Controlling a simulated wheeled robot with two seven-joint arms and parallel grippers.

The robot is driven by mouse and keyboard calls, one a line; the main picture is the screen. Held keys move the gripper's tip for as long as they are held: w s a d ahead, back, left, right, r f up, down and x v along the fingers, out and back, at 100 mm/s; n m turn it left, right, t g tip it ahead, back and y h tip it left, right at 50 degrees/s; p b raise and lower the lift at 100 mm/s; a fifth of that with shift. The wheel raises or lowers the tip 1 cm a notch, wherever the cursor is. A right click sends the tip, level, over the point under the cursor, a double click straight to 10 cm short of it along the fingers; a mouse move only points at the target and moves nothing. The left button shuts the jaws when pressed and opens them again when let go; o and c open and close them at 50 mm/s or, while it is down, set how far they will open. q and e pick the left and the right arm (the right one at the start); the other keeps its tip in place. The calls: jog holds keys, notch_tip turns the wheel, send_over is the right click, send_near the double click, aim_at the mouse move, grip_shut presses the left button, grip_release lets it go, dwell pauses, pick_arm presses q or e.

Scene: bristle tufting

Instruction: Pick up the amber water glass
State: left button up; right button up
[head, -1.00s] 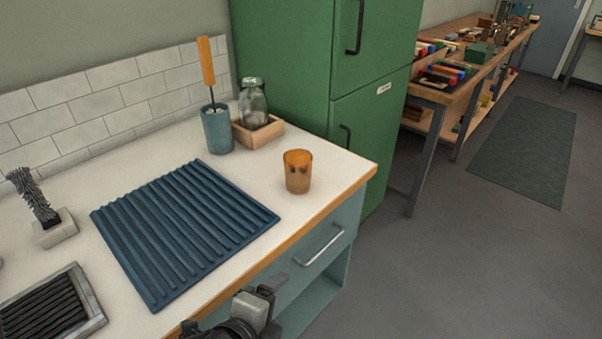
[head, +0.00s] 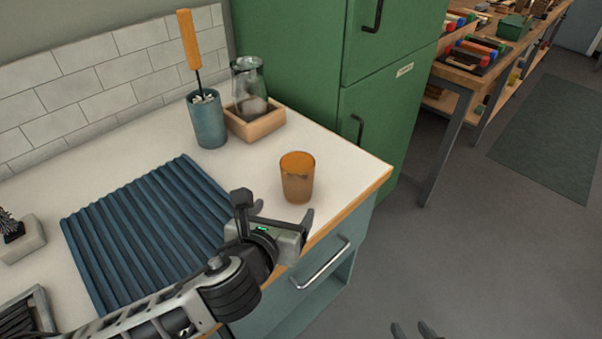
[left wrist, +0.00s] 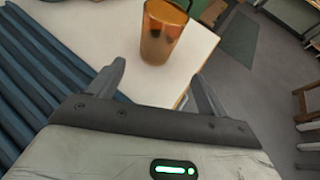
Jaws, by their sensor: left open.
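The amber water glass (head: 297,180) stands upright on the white counter (head: 345,160), near its right front edge. It also shows in the left wrist view (left wrist: 163,38), at the top, beyond my fingers. My left gripper (head: 274,208) is open and empty, close to the near side of the glass. In the left wrist view the fingertips (left wrist: 160,74) are apart, with the glass past the gap and not between them. Only the two fingertips of my right gripper (head: 414,331) show at the bottom of the head view, apart, with floor seen between them.
A blue ribbed mat (head: 140,225) lies left of the glass. Behind it stand a blue cup (head: 208,122) with an orange-handled tool and a wooden tray (head: 262,124) holding a glass jar (head: 248,85). A green cabinet (head: 385,110) stands behind the counter. Bare counter surrounds the glass.

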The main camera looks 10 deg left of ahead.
aim_at(296, 192)
pick_arm(q)
jog(key=b+x, duration=0.1)
jog(key=x, duration=0.6)
jog(key=shift+w+f, duration=0.15)
jog(key=shift+w, duration=0.05)
jog(key=shift+a+b+x, duration=0.1)
jog(key=shift+b+x, duration=0.1)
jog(key=shift+x, duration=1.25)
jog(key=shift+a+b+x, duration=0.15)
jog(key=shift+x, duration=1.25)
jog(key=c, duration=1.3)
